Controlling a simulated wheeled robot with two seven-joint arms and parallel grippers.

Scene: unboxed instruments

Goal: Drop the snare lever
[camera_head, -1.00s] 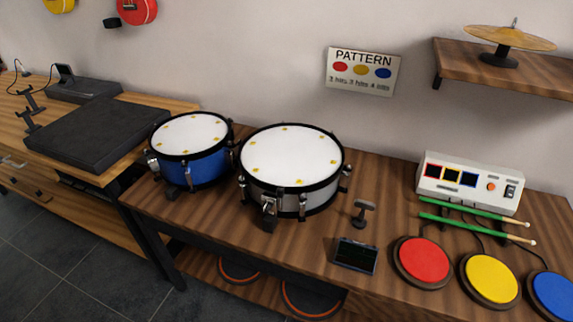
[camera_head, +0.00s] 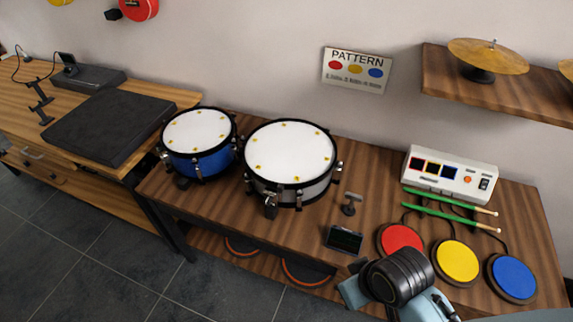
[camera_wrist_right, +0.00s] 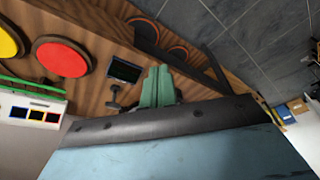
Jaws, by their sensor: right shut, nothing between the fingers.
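The snare drum (camera_head: 290,160), silver-grey with a white head and black rims, stands at the middle of the table. A small dark and metal fitting (camera_head: 271,206), likely the snare lever, sits low on its front side. It is too small to tell its position. My right gripper (camera_head: 352,291) is at the table's front edge, right of and in front of the drum and apart from it. In the right wrist view its greenish fingers (camera_wrist_right: 158,85) are together and empty. The drum is not seen in that view. My left gripper is not in view.
A blue drum (camera_head: 200,147) stands left of the snare. A small post (camera_head: 350,204) and a dark screen (camera_head: 343,240) lie between the snare and my right gripper. Pads, green sticks (camera_head: 440,212) and a white box (camera_head: 449,174) fill the right side.

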